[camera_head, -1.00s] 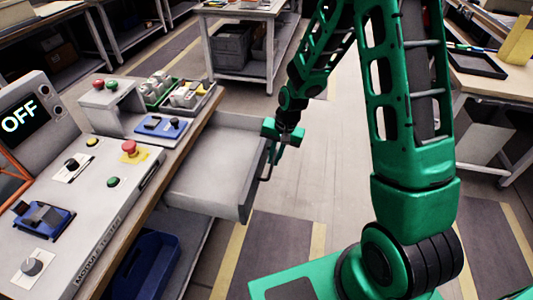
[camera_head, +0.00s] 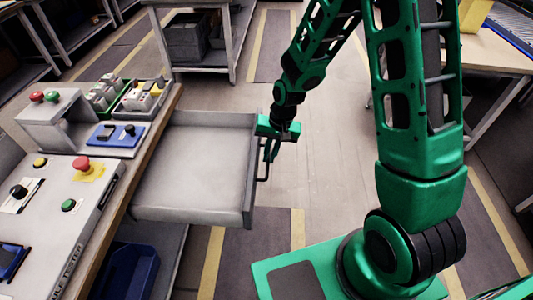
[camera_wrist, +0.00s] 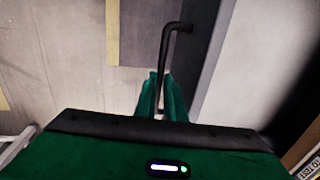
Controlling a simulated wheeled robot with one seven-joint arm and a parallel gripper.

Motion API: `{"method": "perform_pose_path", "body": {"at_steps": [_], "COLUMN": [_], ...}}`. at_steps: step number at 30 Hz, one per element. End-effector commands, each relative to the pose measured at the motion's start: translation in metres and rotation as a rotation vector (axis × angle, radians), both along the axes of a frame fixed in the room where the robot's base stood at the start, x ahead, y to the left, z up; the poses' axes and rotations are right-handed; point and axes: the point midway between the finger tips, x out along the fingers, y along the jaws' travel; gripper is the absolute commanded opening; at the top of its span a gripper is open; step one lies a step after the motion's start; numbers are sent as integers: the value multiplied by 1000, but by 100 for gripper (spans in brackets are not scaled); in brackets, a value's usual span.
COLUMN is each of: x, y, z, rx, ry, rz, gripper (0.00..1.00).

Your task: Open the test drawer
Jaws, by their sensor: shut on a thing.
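The test drawer (camera_head: 195,180) is a shallow grey tray, pulled well out from under the bench top, and its inside looks empty. A dark bar handle (camera_head: 264,170) is on its outer front panel. My gripper (camera_head: 271,150) is at this front panel, shut on the handle near its far end. In the wrist view, my gripper's green fingers (camera_wrist: 162,95) close around the black handle (camera_wrist: 165,50), beside the grey drawer front (camera_wrist: 207,60). The exact finger contact is partly hidden by the gripper body.
Trays of small parts (camera_head: 140,97) stand behind. A blue bin (camera_head: 130,272) is under the bench. Open floor (camera_head: 325,190) lies right of the drawer.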

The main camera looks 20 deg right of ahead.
Motion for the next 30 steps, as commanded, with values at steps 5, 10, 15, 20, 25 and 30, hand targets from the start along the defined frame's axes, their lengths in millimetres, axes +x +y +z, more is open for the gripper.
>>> {"method": "perform_pose_path", "body": {"at_steps": [5, 10, 15, 20, 25, 30], "x": [8, 5, 4, 4, 4, 3], "y": [-4, -2, -2, -5, -11, -16], "z": [2, 2, 5, 21, 50, 78], "rx": [-6, -4, -3, -3, -3, -3], "ry": [-18, -13, -11, -13, -15, -14], "rz": [-10, -7, -5, -6, -7, -7], "gripper": [17, 17, 17, 17, 17, 17]}}
